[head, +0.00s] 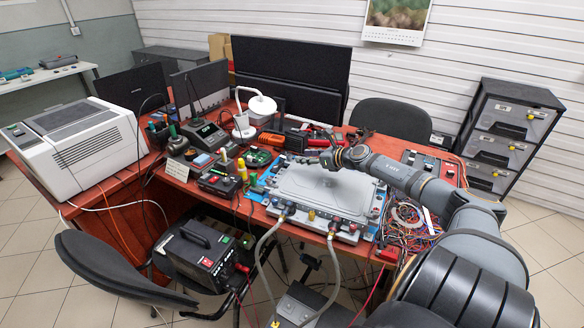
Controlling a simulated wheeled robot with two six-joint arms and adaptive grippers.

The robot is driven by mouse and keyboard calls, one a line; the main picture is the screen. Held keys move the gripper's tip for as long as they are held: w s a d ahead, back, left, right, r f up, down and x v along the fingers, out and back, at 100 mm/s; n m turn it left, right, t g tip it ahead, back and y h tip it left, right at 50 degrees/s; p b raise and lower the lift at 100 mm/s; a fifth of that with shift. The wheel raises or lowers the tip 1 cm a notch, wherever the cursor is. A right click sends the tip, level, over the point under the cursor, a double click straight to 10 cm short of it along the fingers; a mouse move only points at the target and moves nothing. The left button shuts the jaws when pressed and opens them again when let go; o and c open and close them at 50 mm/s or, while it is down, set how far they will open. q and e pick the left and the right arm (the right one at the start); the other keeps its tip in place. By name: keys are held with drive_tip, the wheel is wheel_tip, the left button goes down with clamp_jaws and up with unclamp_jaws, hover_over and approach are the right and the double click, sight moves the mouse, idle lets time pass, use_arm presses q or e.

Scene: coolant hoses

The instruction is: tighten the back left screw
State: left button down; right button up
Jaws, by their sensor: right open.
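A flat grey plate unit (325,190) lies on the red-brown desk, with fittings along its front edge. Its back left corner is near my right gripper (312,160), and the screw there is too small to make out. My right arm comes in from the right across the plate's back right side. The right gripper is over the plate's back edge, open, with nothing visible in it. I cannot tell whether it touches the plate. My left gripper is not in view. Two pale hoses (262,250) hang from the plate's front edge.
Several upright tool handles (242,170) stand left of the plate. A white desk lamp (262,105) and a soldering station (203,133) stand behind them. Tangled wires (408,222) lie right of the plate. A black chair (110,268) and a black power unit (208,255) are in front.

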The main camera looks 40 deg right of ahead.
sight(290, 156)
drive_tip(key=w+f+b, duration=0.1)
drive_tip(key=w+b, duration=0.1)
drive_tip(key=b, duration=0.1)
drive_tip(key=shift+a+f, duration=0.1)
drive_tip(key=shift+f, duration=0.25)
drive_tip(key=x, duration=0.1)
drive_tip(key=b+x, duration=0.2)
drive_tip(key=x, duration=0.1)
drive_tip(key=shift+w+r, duration=0.1)
drive_tip(key=shift+r, duration=0.25)
drive_tip(key=shift+w+a+f, duration=0.1)
drive_tip(key=shift+w+f, duration=0.05)
drive_tip(key=shift+w, duration=0.25)
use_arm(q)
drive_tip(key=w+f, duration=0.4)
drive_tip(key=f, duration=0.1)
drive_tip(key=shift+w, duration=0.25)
